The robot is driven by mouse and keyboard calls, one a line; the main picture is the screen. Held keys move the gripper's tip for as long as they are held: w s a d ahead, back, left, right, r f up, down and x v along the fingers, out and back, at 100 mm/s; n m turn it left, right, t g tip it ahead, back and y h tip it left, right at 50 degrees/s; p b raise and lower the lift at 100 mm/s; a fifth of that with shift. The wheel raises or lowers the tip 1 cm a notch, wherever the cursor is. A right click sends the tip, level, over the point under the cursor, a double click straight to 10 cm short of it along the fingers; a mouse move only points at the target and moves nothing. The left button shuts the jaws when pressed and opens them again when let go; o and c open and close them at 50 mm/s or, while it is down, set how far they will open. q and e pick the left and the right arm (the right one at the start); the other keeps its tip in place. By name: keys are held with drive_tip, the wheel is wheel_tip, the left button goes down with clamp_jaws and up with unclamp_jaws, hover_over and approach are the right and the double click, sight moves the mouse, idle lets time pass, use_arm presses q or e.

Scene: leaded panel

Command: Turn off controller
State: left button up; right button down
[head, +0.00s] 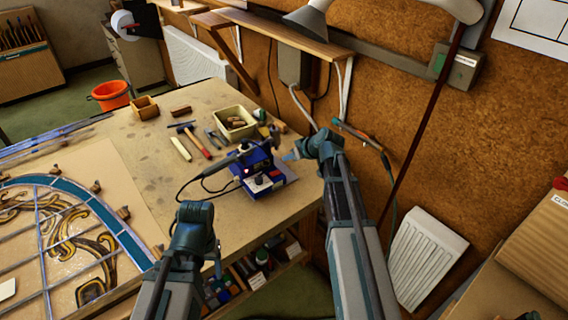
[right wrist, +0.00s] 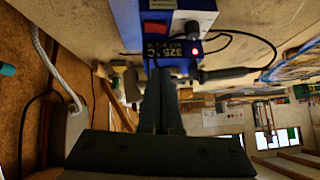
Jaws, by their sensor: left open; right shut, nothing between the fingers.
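The controller is a blue and white box (head: 258,176) near the right end of the workbench.
A soldering iron (right wrist: 225,73) lies beside the controller, with a dark cable. A hammer (head: 197,142), a cream tray (head: 236,124) and small tools lie behind. The leaded panel (head: 60,240) covers the bench's left side. The brown wall (head: 400,110) bounds the right.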

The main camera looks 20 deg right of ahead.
drive_tip(key=b, duration=0.7)
hover_over(272, 173)
drive_tip(key=s+d, duration=0.1)
drive_tip(key=f, duration=0.7)
drive_tip(key=shift+d+f, duration=0.2)
drive_tip(key=shift+f, duration=0.15)
drive_tip(key=shift+s+a+f+b, duration=0.1)
drive_tip(key=shift+s+f+b, duration=0.1)
drive_tip(key=shift+f+b, duration=0.4)
drive_tip(key=shift+s+f+b, duration=0.15)
drive_tip(key=shift+f+b, duration=0.3)
drive_tip(key=shift+b, duration=0.1)
drive_tip(key=shift+a+f+b, duration=0.1)
drive_tip(key=shift+f+b, duration=0.3)
drive_tip(key=shift+b, duration=0.05)
drive_tip(key=shift+f, duration=0.1)
drive_tip(key=shift+s+a+f+b, duration=0.1)
drive_tip(key=shift+f+b, duration=0.2)
drive_tip(key=shift+b, duration=0.05)
drive_tip(key=shift+r, duration=0.2)
